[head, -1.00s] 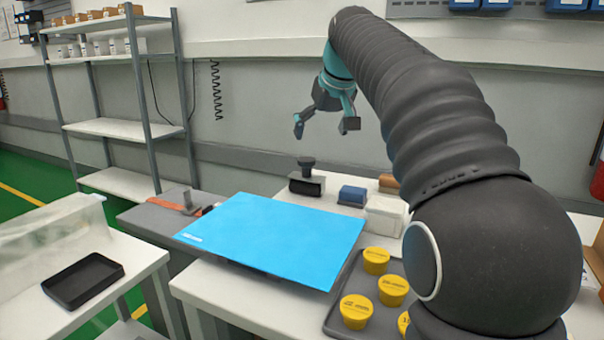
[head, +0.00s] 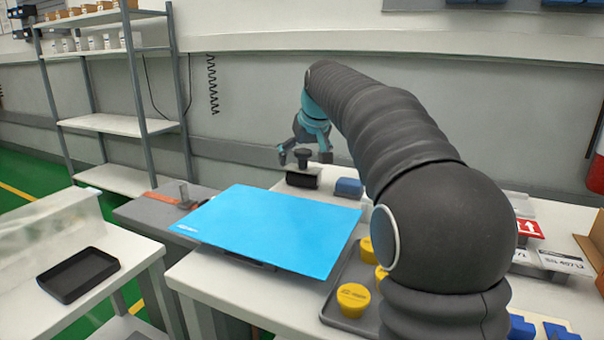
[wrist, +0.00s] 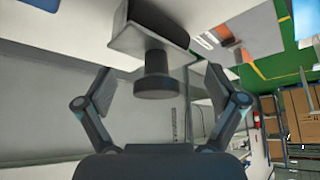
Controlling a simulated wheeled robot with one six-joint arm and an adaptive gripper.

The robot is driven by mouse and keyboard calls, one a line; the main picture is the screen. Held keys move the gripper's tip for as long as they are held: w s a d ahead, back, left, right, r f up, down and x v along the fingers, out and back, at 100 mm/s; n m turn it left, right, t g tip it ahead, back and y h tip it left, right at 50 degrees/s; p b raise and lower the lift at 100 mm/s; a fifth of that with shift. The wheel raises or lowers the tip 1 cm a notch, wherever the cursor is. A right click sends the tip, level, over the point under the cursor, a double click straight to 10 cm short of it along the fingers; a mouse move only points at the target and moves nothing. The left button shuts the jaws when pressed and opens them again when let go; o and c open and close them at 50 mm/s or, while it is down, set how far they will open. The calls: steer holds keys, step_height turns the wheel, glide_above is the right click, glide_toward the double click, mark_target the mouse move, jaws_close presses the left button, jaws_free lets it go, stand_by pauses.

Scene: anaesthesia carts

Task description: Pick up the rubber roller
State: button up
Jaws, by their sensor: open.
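The rubber roller appears to be the dark block with an upright knob handle (head: 303,180) at the back of the white table. In the wrist view its pale-edged body is at the top and its dark knob (wrist: 157,78) points toward me. My gripper (head: 304,156) is open just above the block, with its fingers to either side of the knob in the head view. In the wrist view my open gripper (wrist: 159,82) has a finger on each side of the knob, with gaps on both sides. No contact shows. I cannot tell how deep the knob sits between the fingertips.
A blue block (head: 349,188) stands just right of the roller. A large blue board (head: 270,230) lies in front. The wall is close behind.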

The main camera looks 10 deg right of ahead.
steer(key=shift+x, duration=0.8)
steer(key=shift+s, duration=0.1)
steer(key=c, duration=1.5)
steer(key=shift+c, duration=1.4)
steer(key=shift+f, duration=0.15)
steer(key=shift+r, duration=0.55)
step_height(320, 180, up, 3)
steer(key=shift+f+p, duration=0.1)
steer(key=shift+p, duration=0.35)
steer(key=s+d+r, duration=0.7)
steer(key=s+d, duration=0.1)
steer(key=shift+r, duration=0.25)
